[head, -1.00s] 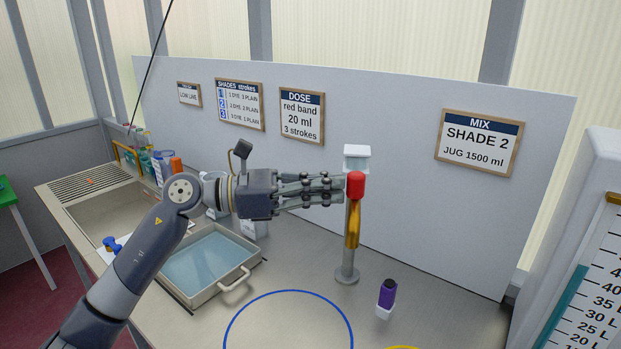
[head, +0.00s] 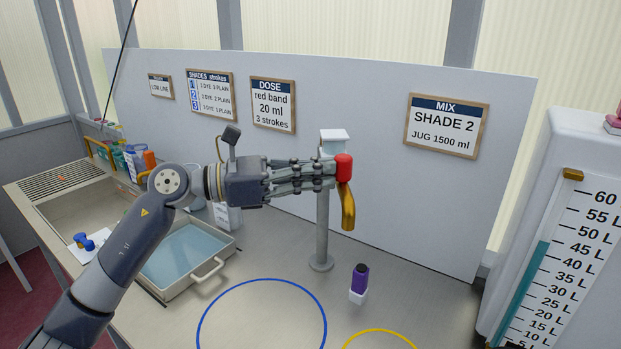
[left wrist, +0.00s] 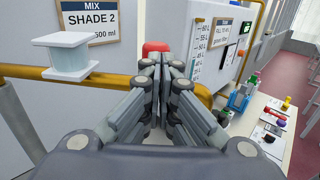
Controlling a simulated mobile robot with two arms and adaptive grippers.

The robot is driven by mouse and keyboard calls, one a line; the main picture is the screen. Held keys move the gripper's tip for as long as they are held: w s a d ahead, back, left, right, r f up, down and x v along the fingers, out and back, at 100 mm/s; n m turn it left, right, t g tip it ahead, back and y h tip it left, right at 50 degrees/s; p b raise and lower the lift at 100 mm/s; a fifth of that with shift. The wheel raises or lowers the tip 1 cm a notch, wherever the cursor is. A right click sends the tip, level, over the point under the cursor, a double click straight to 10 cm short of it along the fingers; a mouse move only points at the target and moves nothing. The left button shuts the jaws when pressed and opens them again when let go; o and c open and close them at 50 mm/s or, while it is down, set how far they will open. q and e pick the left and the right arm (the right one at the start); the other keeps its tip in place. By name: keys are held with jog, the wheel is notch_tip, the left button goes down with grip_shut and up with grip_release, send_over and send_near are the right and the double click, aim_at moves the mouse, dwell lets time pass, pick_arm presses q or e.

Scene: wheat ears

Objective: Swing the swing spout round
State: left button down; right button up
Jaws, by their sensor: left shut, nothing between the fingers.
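The swing spout (head: 348,208) is a curved brass pipe with a red grip (head: 344,168), on a grey post (head: 322,230) with a white block on top. In the head view its brass end hangs to the right of the post. My left gripper (head: 328,174) is shut and empty, its fingertips at the left side of the red grip; contact looks likely but I cannot be sure. In the left wrist view the shut fingertips (left wrist: 165,62) lie just before the red grip (left wrist: 156,47), and the brass pipe (left wrist: 105,80) runs behind them. My right gripper is not in view.
A tray of blue liquid (head: 235,246) and a sink (head: 45,215) lie left. A purple bottle (head: 360,278) stands right of the post's foot. A white tank with a litre scale (head: 560,240) stands at right. The counter inside the blue ring (head: 262,281) is clear.

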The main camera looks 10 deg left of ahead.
pick_arm(q)
jog(key=x, duration=1)
jog(key=shift+s+d, duration=0.25)
jog(key=shift+s, duration=0.1)
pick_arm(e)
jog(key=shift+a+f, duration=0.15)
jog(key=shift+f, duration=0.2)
pick_arm(q)
jog(key=shift+a, duration=0.1)
